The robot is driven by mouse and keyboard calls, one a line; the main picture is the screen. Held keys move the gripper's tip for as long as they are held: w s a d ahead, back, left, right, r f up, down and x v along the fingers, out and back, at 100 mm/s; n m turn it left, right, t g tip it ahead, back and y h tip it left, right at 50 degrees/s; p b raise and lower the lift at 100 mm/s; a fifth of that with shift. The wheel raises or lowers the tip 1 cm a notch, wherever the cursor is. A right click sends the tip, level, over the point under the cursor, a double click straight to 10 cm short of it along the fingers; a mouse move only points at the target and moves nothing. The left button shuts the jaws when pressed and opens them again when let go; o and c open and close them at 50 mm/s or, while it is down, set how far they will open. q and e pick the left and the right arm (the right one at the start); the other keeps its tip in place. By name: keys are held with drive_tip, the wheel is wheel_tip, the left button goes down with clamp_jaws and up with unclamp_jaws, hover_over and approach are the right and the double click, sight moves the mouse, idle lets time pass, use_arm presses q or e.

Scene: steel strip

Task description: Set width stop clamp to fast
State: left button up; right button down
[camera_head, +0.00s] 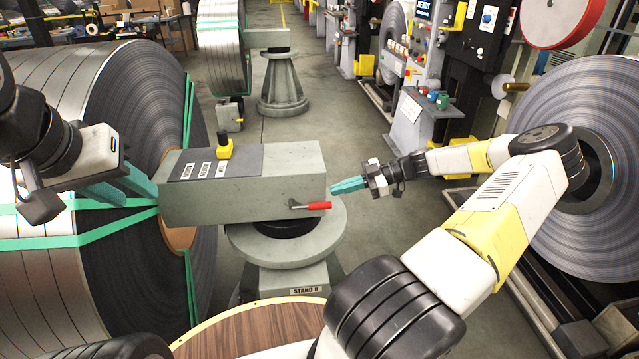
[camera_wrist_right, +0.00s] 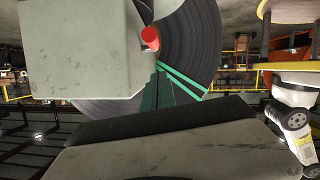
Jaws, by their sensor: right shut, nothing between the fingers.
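The grey block-shaped arm (camera_head: 245,195) lies on top of the round stand. A yellow knob (camera_head: 224,150) sits on the dark top plate beside several white labels, too small to read. My right gripper (camera_head: 335,189) is shut and empty, its teal tips just right of and above the red handle, apart from it in the picture. My left gripper (camera_head: 140,190) looks open and empty, in front of the strapped coil.
A large steel coil (camera_head: 105,105) with green straps stands at the left, close to the block. The stand (camera_head: 285,280) carries a "STAND" label. Another coil (camera_head: 560,110) and control cabinets (camera_head: 415,110) are at the right.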

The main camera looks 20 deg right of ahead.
drive_tip(key=v, duration=0.7)
drive_tip(key=shift+s+d+f, duration=0.15)
drive_tip(key=shift+s+f, duration=0.05)
drive_tip(key=s+a+r+m+g+h, duration=0.2)
drive_tip(key=s+a+r+m+h, duration=0.1)
drive_tip(key=a+r+h, duration=0.3)
drive_tip(key=s+a+r+m+g+h, duration=0.25)
drive_tip(key=a+r, duration=0.25)
drive_tip(key=a, duration=0.4)
drive_tip(key=s+a+r+m+t+h, duration=0.1)
drive_tip(key=s+a+r+m+t, duration=0.2)
drive_tip(key=s+r+m, duration=0.3)
drive_tip(key=s+a+r+m+t+h, duration=0.2)
drive_tip(key=s+r+m+t, duration=0.2)
drive_tip(key=s+r, duration=0.3)
drive_tip(key=shift+s+a+m, duration=0.4)
drive_tip(key=shift+s+m, duration=0.45)
drive_tip(key=shift+s, duration=0.75)
drive_tip(key=shift+r+t, duration=0.15)
drive_tip(key=shift+t, duration=0.1)
